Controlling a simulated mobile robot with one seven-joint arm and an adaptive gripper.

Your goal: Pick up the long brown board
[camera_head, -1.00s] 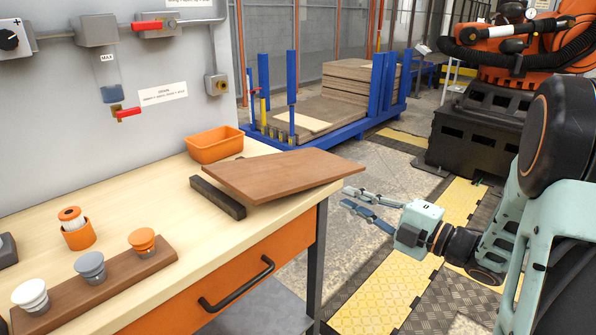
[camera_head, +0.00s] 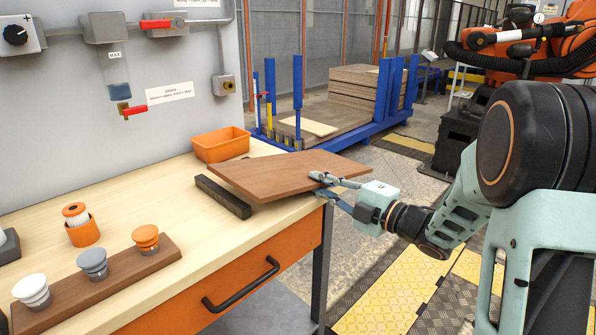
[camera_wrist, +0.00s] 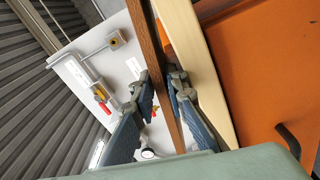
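The long brown board (camera_head: 285,173) lies on the workbench at a tilt, propped on a dark bar (camera_head: 222,197). Its right end sticks out past the bench's right edge. My gripper (camera_head: 322,187) is at that overhanging end, one finger above the board and one below. In the wrist view the board (camera_wrist: 148,38) shows edge-on as a brown strip running between the fingers of my gripper (camera_wrist: 163,90). The fingers are apart, with a gap between the left finger and the board. The right finger is close to the board; I cannot tell whether it touches.
An orange bin (camera_head: 221,145) stands behind the board. A shorter brown base (camera_head: 110,270) with white, grey and orange knobs lies at the front left, near an orange cup (camera_head: 83,234). The bench (camera_head: 150,205) has an orange drawer (camera_head: 225,290) below. Open floor lies right.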

